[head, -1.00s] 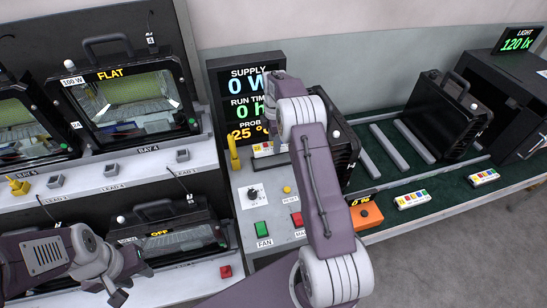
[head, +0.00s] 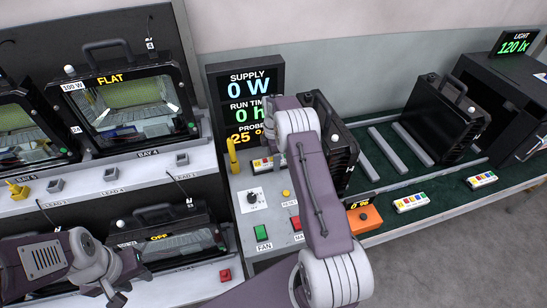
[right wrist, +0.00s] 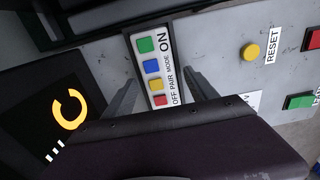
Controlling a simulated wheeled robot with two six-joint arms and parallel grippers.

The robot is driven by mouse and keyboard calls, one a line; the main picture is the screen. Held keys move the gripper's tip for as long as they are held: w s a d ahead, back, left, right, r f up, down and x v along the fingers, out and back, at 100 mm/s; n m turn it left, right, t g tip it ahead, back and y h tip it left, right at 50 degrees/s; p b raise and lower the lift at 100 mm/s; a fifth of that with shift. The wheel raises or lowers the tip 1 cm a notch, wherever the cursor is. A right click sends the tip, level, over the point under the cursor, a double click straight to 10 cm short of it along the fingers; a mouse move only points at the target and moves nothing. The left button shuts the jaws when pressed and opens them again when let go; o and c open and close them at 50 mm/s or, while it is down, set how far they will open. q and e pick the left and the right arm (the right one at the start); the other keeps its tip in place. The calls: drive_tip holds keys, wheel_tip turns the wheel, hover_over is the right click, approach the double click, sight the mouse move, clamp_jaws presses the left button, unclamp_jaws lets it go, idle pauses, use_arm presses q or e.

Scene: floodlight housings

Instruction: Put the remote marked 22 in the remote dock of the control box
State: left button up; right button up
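A white remote (right wrist: 150,60) with green, blue, yellow and red buttons lies on the grey control box (head: 253,215). It also shows in the head view (head: 262,164), below the supply display. It carries ON, OFF and PAIR MODE labels; I read no number on it. My right gripper (right wrist: 162,79) is open with one finger on each side of the remote, with small gaps showing. My right arm hides its fingers in the head view. Two similar remotes (head: 411,202) (head: 482,180) lie on the green bench. My left gripper (head: 133,283) is open and empty at the lower left.
The control box has a dial (head: 253,196), a yellow reset button (head: 286,193) and a green fan button (head: 261,232). A yellow upright part (head: 233,155) stands at its left. Black floodlight housings (head: 443,118) stand on the bench, and others fill the left racks.

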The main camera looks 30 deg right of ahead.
wheel_tip(320, 180, up, 12)
drive_tip(key=s+a+m, duration=0.8)
drive_tip(key=s+a, duration=0.2)
drive_tip(key=a, duration=0.1)
drive_tip(key=s+a+f+m, duration=0.1)
drive_tip(key=s+a+m, duration=0.1)
drive_tip(key=s, duration=0.5)
drive_tip(key=s+a+f+m+t, duration=0.1)
drive_tip(key=s+a+m, duration=0.2)
drive_tip(key=s+m, duration=0.2)
drive_tip(key=s, duration=0.3)
drive_tip(key=shift+s+b, duration=0.2)
drive_tip(key=shift+b, duration=0.1)
drive_tip(key=shift+d+f, duration=0.1)
